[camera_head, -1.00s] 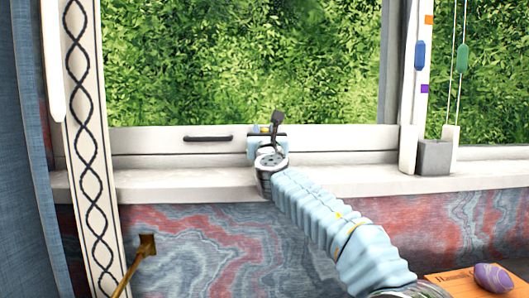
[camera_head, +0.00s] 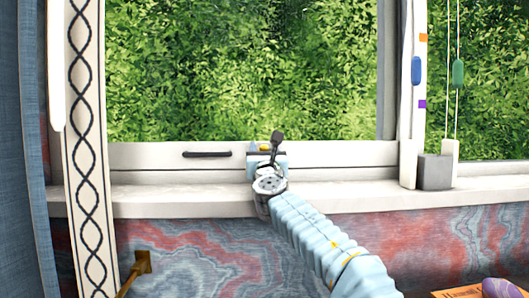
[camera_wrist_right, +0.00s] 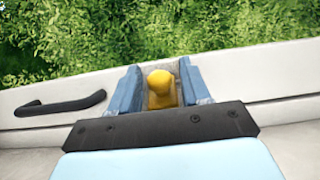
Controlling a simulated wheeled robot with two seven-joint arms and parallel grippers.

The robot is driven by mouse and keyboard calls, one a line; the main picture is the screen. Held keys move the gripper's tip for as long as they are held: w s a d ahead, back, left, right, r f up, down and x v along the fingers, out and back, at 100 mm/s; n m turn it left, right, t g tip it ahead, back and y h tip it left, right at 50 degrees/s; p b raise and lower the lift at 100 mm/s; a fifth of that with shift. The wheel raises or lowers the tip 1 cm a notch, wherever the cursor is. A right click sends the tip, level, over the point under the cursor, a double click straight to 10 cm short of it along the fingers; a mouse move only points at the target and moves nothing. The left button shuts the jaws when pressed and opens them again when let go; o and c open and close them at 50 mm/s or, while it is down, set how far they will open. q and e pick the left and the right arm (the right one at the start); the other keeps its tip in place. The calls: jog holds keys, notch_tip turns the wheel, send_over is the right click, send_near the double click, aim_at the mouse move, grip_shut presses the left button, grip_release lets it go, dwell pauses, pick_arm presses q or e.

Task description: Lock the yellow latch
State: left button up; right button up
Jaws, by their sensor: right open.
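The yellow latch (camera_wrist_right: 160,88) is on the window's lower frame, and in the right wrist view it stands between the two blue fingers of my right gripper (camera_wrist_right: 160,90). The fingers are apart, with the latch between them; I cannot tell whether either touches it. In the head view a small bit of the yellow latch (camera_head: 265,147) shows above my right gripper (camera_head: 266,158), whose wrist hides most of that spot. My left gripper is not in view.
A dark handle (camera_head: 207,154) is on the lower frame, left of the latch. A white sill (camera_head: 160,199) runs below. A grey block (camera_head: 435,172) stands at the right. A patterned strip (camera_head: 85,150) and blue curtain (camera_head: 25,150) are at the left.

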jog(key=b+v, duration=0.4)
jog(key=v, duration=0.1)
jog(key=shift+s+f, duration=0.1)
jog(key=shift+f, duration=0.4)
jog(key=s+b, duration=0.1)
jog(key=s, duration=1)
jog(key=shift+s+r, duration=0.35)
jog(key=shift+r, duration=0.15)
jog(key=shift+o, duration=0.2)
jog(key=w+m+g+h+p, duration=0.1)
jog(key=w+p, duration=0.3)
jog(key=p, duration=0.3)
jog(key=w+r+m+g+h+p, duration=0.1)
jog(key=w+g+p, duration=0.1)
jog(key=w+p, duration=0.3)
jog(key=w+m+g+h+p, duration=0.1)
jog(key=w+p, duration=0.4)
jog(key=p, duration=0.4)
jog(key=shift+w+a+r, duration=0.1)
jog(key=shift+a+r, duration=0.1)
jog(key=shift+r, duration=0.2)
